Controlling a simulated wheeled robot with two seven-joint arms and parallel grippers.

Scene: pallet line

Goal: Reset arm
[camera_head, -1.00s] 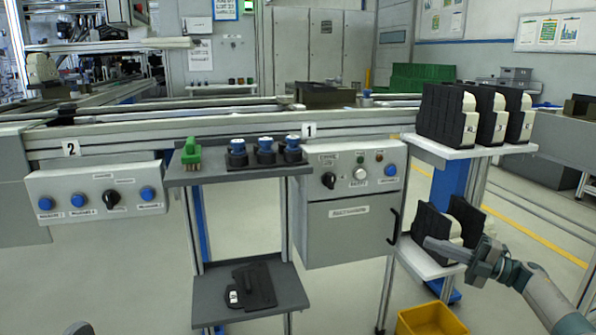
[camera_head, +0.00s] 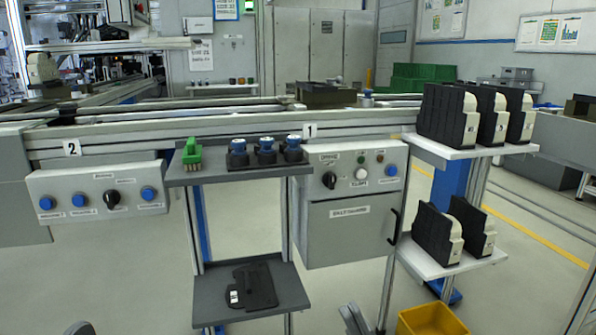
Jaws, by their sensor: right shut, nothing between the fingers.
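My right gripper (camera_head: 352,319) shows at the bottom edge, low in front of the workstation. Only its grey fingers are in view; they are shut and empty, and the rest of the arm is below the frame. It is left of the yellow bin (camera_head: 431,321) and apart from the shelves. My left gripper cannot be made out; only a small dark piece, which seems to be part of my left arm, shows at the bottom left edge.
Black-and-white modules stand on the upper white shelf (camera_head: 455,150) and lower white shelf (camera_head: 447,262). The grey shelf (camera_head: 210,176) holds a green part (camera_head: 192,152) and blue-topped parts (camera_head: 265,147). A dark flat part (camera_head: 252,287) lies on the lower grey shelf.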

